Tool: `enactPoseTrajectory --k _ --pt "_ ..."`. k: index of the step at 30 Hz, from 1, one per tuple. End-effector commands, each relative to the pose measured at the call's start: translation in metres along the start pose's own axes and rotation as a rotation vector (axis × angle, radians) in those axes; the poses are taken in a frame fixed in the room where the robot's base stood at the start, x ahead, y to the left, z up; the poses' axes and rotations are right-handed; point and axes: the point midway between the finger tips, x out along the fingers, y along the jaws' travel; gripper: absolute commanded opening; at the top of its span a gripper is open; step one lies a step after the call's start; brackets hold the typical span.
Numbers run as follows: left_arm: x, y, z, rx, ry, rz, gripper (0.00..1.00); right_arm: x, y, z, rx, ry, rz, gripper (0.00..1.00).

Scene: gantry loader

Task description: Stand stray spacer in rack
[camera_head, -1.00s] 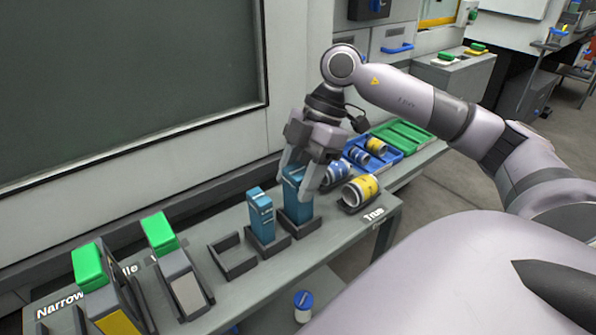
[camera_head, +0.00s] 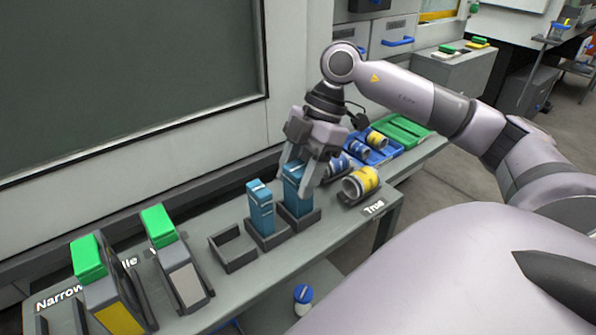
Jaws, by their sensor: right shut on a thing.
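Two blue spacers stand upright in dark square holders on the grey bench. My right gripper (camera_head: 303,170) is shut on the right-hand blue spacer (camera_head: 296,194), which stands in the rightmost holder (camera_head: 299,221). The fingers reach down on both sides of its top. The other blue spacer (camera_head: 260,208) stands just left of it in its own holder (camera_head: 268,237). A third holder (camera_head: 232,249), further left, is empty. My left gripper is not in view.
Green-topped blocks stand in slots (camera_head: 181,276) at the left of the bench. A yellow-and-white can (camera_head: 360,182) lies right of the gripper, near the "True" label (camera_head: 374,208). A blue bin (camera_head: 377,153) with cans and a green tray (camera_head: 405,131) are behind. A blue-lidded jar (camera_head: 303,298) is below.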

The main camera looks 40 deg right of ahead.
Motion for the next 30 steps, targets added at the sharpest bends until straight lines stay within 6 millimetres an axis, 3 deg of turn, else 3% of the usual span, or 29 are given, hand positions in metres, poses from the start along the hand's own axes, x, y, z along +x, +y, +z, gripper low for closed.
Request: enactPoseTrajectory --k 6,7,9,10,20,30 --pt "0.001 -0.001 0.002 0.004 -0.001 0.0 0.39 0.003 0.0 0.001 0.0 0.001 0.002 0.21" --pt "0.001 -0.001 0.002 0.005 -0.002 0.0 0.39 0.003 0.0 0.001 0.0 0.001 0.002 0.55" --pt "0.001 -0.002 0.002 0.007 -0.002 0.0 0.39 0.003 0.0 0.001 0.0 0.001 0.002 0.77" --pt "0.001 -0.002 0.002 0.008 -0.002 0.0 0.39 0.003 0.0 0.001 0.0 0.001 0.002 0.81" --pt "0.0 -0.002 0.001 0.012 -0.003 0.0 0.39 -0.001 0.0 0.002 0.001 -0.001 0.001 0.81" --pt "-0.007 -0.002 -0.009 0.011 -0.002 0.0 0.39 -0.053 0.001 0.001 0.0 0.0 0.004 0.81"
